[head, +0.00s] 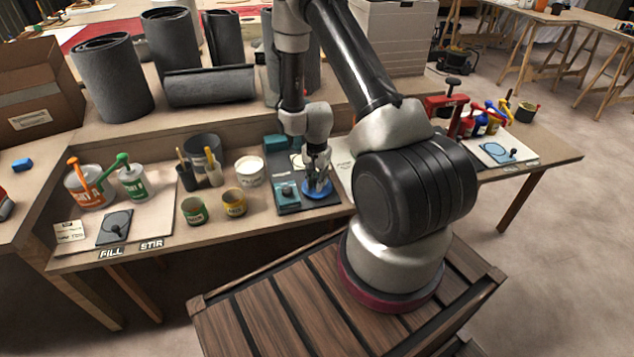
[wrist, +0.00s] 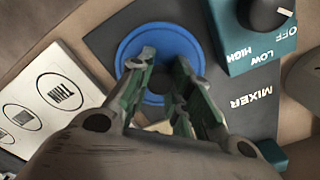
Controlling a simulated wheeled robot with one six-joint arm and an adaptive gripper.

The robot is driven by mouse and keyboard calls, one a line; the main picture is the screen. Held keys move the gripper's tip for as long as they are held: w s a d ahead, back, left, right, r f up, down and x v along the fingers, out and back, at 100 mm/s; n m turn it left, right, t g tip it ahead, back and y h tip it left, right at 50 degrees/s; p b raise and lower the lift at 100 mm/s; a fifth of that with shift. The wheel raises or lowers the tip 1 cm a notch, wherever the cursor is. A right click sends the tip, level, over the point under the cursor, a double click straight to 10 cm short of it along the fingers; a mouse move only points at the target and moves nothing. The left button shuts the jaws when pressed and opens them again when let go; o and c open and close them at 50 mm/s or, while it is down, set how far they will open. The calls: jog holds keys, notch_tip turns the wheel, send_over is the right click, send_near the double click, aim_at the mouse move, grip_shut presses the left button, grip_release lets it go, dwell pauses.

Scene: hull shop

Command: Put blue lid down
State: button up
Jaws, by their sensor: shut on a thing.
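The blue lid (head: 319,190) is a round blue disc at the right front of the dark mixer base (head: 298,208). In the wrist view the lid (wrist: 128,49) shows as a blue ring, its middle partly hidden by my fingers. My gripper (head: 318,178) points down and is shut on the lid; the fingers also show in the wrist view (wrist: 163,66). The lid lies over the mixer base, roughly flat. I cannot tell whether it touches the base.
The teal mixer control box (wrist: 258,30) is close beside the lid. A white card with symbols (wrist: 50,98) lies on its other side.

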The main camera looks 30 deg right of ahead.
jog(key=shift+f, duration=0.25)
jog(key=shift+f, duration=0.15)
jog(key=o, duration=0.7)
jog(key=shift+o, duration=0.2)
